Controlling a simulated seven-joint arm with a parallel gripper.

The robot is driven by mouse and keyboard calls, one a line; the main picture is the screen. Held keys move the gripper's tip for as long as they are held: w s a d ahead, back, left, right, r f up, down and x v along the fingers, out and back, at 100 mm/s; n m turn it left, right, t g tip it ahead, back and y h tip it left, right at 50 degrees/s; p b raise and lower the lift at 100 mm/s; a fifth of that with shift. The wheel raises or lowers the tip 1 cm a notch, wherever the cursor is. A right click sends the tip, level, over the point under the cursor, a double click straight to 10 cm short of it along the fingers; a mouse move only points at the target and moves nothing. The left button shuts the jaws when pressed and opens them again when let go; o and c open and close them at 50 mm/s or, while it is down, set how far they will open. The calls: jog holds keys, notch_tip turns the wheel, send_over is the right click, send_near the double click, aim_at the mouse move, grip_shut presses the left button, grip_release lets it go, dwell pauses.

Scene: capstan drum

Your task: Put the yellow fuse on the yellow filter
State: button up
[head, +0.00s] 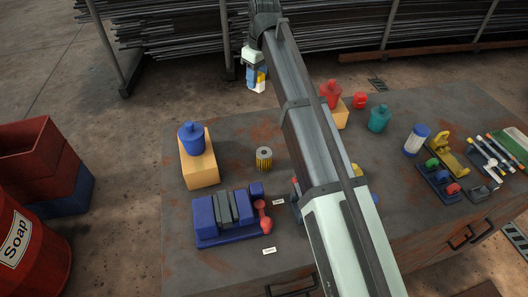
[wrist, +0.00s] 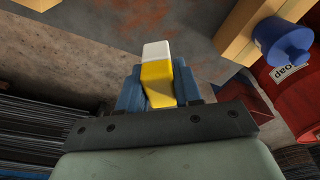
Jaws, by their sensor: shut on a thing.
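The yellow fuse (head: 262,74) is a yellow block with a white end. My gripper (head: 256,79) is shut on it, held beyond the table's far edge in the head view. In the wrist view the fuse (wrist: 157,82) sits between the blue fingers of my gripper (wrist: 159,88), its white end pointing away from the palm. The yellow filter (head: 264,159) is a short ribbed yellow-and-dark cylinder standing upright on the table, with a dark hole on top. The fuse is well apart from it. The filter is not seen in the wrist view.
A blue jar (head: 191,138) stands on a wooden block (head: 199,166) left of the filter. A blue rack (head: 228,214) with grey slabs is in front. A red jar (head: 331,92) and a teal jar (head: 379,119) stand right. Table around the filter is clear; my arm hides part.

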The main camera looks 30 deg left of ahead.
jog(key=s+d, duration=0.3)
jog(key=s, duration=0.4)
jog(key=m, duration=0.2)
send_over(263, 151)
notch_tip(263, 151, down, 3)
jog(key=shift+m, duration=0.3)
jog(key=shift+s+d+f, duration=0.1)
jog(key=shift+d+f, duration=0.05)
jog(key=shift+f, duration=2.3)
jog(key=shift+d+f, duration=0.1)
jog(key=shift+f, duration=2.35)
jog(key=o, duration=1.1)
jog(key=shift+f, duration=0.1)
jog(key=shift+c, duration=0.2)
notch_tip(263, 151, up, 12)
jog(key=d, duration=0.1)
jog(key=shift+s+d, duration=0.3)
jog(key=shift+s, duration=0.05)
